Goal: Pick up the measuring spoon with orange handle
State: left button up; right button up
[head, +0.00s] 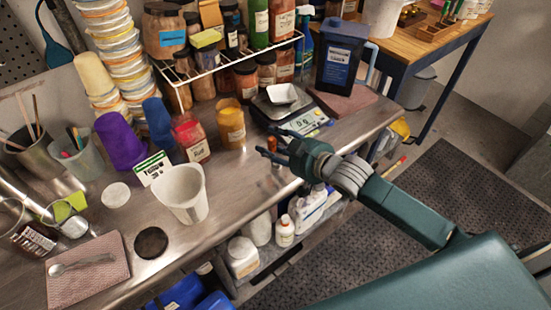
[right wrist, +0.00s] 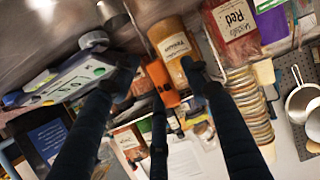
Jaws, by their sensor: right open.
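My right gripper (head: 270,142) is open above the front edge of the steel counter, its fingers pointing left. A small orange piece (head: 272,144) shows between its fingers. In the right wrist view the orange piece (right wrist: 160,82) lies between the spread dark fingers, partly covered by the middle one. It may be the handle of the measuring spoon; no spoon bowl shows, so I cannot tell for sure. No contact with the fingers is clear. A plain grey spoon (head: 80,263) lies on a pink cloth at the lower left. My left gripper is out of view.
A yellow-orange jar (head: 231,124), a red jar (head: 191,138) and a digital scale (head: 297,117) with a white dish stand near the gripper. A white cup (head: 182,192) stands to the left. Bottles (head: 284,230) sit on a shelf below. Bare counter shows left of the gripper.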

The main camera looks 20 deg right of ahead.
jog(key=shift+s, duration=0.1)
jog(key=shift+c, duration=0.3)
jog(key=c, duration=0.9)
jog(key=shift+c, duration=0.2)
jog(key=shift+r, duration=0.1)
notch_tip(320, 180, up, 20)
jog(key=shift+b, duration=0.85)
